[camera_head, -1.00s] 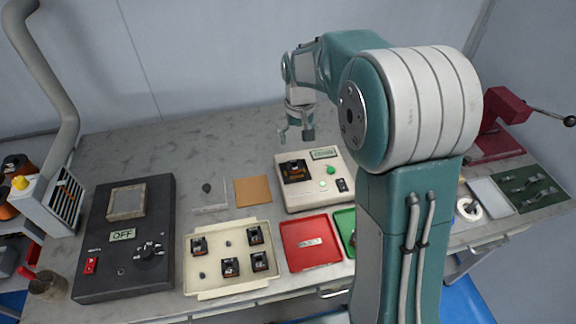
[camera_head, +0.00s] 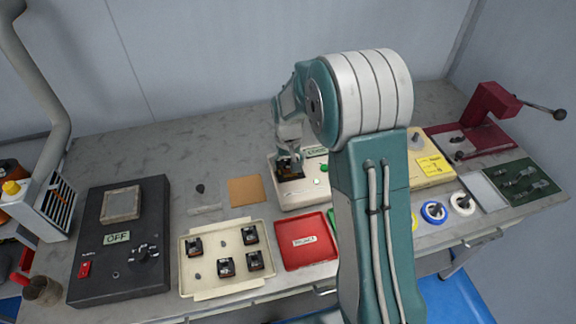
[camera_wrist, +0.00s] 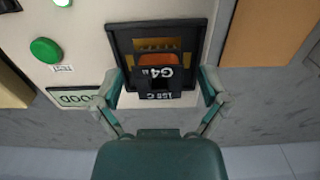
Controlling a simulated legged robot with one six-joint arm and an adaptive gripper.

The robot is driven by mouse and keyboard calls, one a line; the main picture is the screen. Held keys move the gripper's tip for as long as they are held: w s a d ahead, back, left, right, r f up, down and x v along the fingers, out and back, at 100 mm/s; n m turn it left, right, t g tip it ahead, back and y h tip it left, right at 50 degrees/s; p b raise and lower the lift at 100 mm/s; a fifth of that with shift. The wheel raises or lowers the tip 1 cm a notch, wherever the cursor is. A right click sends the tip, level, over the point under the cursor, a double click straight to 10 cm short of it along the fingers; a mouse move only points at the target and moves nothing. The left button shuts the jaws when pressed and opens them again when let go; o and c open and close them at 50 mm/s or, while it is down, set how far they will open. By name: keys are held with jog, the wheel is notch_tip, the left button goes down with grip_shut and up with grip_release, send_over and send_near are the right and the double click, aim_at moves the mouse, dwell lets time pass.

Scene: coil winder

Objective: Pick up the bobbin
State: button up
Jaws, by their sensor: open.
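The bobbin (camera_wrist: 160,73) is a black piece with orange winding, marked "G4". It sits in the dark square recess (camera_wrist: 190,35) on top of the beige tester (camera_wrist: 80,17). In the wrist view my gripper (camera_wrist: 165,98) is open, with one finger on each side of the bobbin's near end. I cannot tell whether the fingers touch it. In the head view my gripper (camera_head: 289,163) is down over the tester (camera_head: 297,198) and hides most of the bobbin.
A cream tray (camera_head: 185,268) holds several similar black bobbins. A red tray (camera_head: 304,255) lies in front of the tester. A black box with an "OFF" display (camera_head: 117,237) stands at the left. Spools and a red press (camera_head: 487,115) are at the right. The table behind is clear.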

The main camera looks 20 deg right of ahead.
grip_shut()
jog(key=shift+r, duration=0.5)
notch_tip(320, 180, up, 2)
jog(key=shift+r, duration=0.25)
jog(key=s+r, duration=0.9)
jog(key=s, duration=0.5)
jog(key=shift+r, duration=0.25)
